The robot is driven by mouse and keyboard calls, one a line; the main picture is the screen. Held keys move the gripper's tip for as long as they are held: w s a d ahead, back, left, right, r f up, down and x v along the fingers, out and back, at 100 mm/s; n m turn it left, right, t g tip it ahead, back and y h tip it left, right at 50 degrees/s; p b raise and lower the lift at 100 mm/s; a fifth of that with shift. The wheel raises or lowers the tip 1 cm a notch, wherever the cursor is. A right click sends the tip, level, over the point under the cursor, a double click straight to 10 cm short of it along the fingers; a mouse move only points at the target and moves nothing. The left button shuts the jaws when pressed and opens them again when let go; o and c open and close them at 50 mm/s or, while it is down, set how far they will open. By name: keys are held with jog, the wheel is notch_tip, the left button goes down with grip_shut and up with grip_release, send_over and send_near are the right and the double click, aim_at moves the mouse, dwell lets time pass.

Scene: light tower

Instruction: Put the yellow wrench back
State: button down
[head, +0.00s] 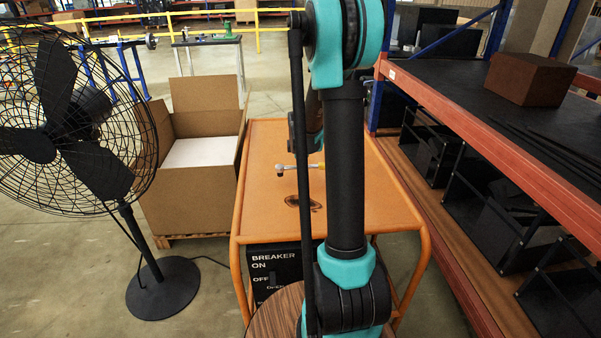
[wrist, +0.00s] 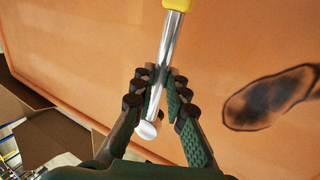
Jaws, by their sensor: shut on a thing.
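The yellow wrench (wrist: 168,60) has a yellow handle, a bright metal shaft and a rounded metal head. In the wrist view it runs from the top edge down between the fingers of my gripper (wrist: 157,92), which is shut on the metal shaft. In the head view the wrench (head: 283,169) shows over the orange cart top, its metal head to the left. I cannot tell how far the wrench is above the cart top (head: 265,150). A dark oval mark (wrist: 268,98) lies on that surface beside the wrench.
A fan (head: 70,130) and an open cardboard box (head: 190,195) stand left of the cart. A shelf rack (head: 470,100) bearing a brown box (head: 530,78) is close on the right. A black breaker panel (head: 270,270) is under the cart's near edge.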

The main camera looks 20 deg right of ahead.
jog(key=shift+f, duration=1.55)
jog(key=c, duration=1.5)
grip_release()
jog(key=shift+c, duration=0.2)
jog(key=shift+r, duration=0.15)
jog(key=v, duration=1.2)
jog(key=s+a+f+m, duration=0.2)
jog(key=s+m, duration=0.3)
jog(key=s, duration=0.4)
jog(key=s+a+f+m+y, duration=0.1)
jog(key=s+a+f+m, duration=0.2)
jog(key=s, duration=0.6)
jog(key=s+a+f+m, duration=0.2)
jog(key=s+a+m, duration=0.1)
jog(key=s+m, duration=0.4)
jog(key=shift+s+f, duration=0.15)
jog(key=shift+s, duration=0.35)
jog(key=shift+s+f, duration=0.2)
jog(key=shift+s, duration=0.25)
jog(key=shift+s+a+f+m, duration=0.1)
jog(key=shift+s+f+m, duration=0.1)
jog(key=shift+s+m, duration=0.15)
